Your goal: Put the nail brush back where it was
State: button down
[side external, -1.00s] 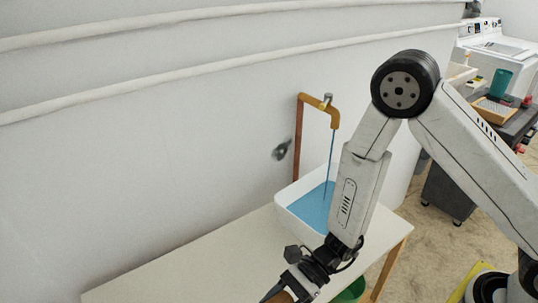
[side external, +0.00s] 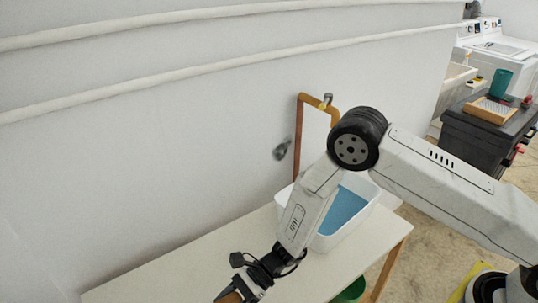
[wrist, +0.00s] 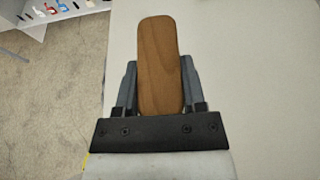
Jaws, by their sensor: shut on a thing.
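The nail brush (wrist: 160,62) shows in the wrist view as a long brown wooden block with rounded ends. My gripper (wrist: 158,82) is shut on it, with a dark finger on each side. The wood hides what lies directly beneath it, and its bristles do not show. In the side external view my gripper (side external: 235,292) is at the bottom edge, cut off by the frame, with a bit of the brown brush in it.
A white basin of blue water (side external: 345,208) stands on the table's right, partly behind my arm. A copper pipe with a tap (side external: 317,101) rises behind it. A green bucket (side external: 350,291) is below the table. The table's left part looks bare.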

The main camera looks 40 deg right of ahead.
jog(key=shift+w+a+f, duration=0.35)
jog(key=shift+w+f, duration=0.2)
jog(key=shift+f, duration=0.2)
jog(key=shift+w+a+f, duration=0.15)
jog(key=shift+w+f, duration=0.05)
jog(key=shift+f, duration=1.65)
jog(key=shift+c, duration=0.8)
grip_release()
jog(key=shift+f, duration=0.15)
jog(key=v, duration=1.2)
